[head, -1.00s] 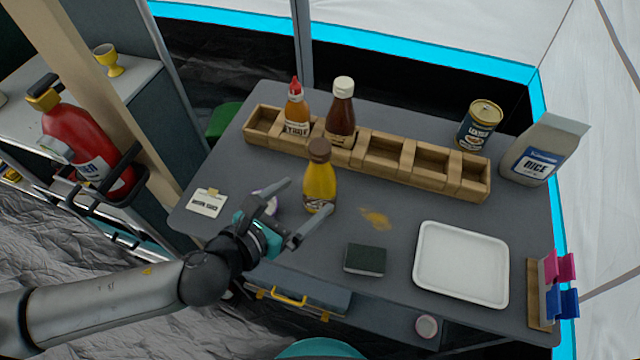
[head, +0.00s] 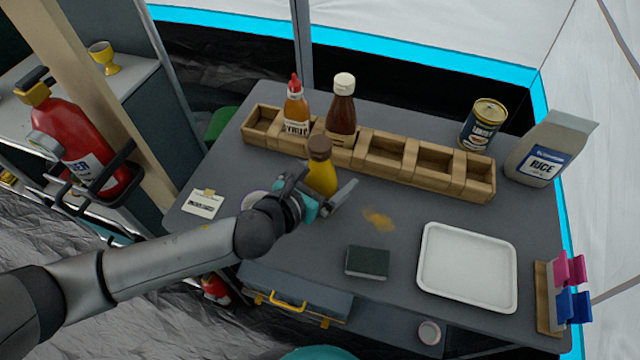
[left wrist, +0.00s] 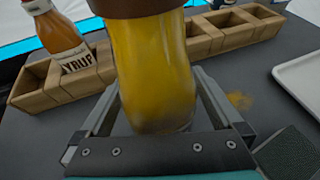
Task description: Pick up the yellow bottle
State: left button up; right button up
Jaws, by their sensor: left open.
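The yellow bottle (head: 321,177) with a brown cap stands upright on the grey table, in front of the wooden rack. My left gripper (head: 322,194) is open, with its fingers on either side of the bottle's lower part. In the left wrist view the yellow bottle (left wrist: 152,70) fills the middle, between the two fingers of the left gripper (left wrist: 155,95). The gripper hides the bottle's base and label in the head view. My right gripper is not in view.
Behind stands a wooden rack (head: 385,158) holding a syrup bottle (head: 297,112) and a brown sauce bottle (head: 341,110). A lentils can (head: 482,125) and rice bag (head: 548,150) are at the back right. A dark sponge (head: 367,262) and white tray (head: 467,268) lie at front right.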

pick_arm(q)
jog(key=shift+c, duration=0.2)
grip_shut()
dwell(0.5)
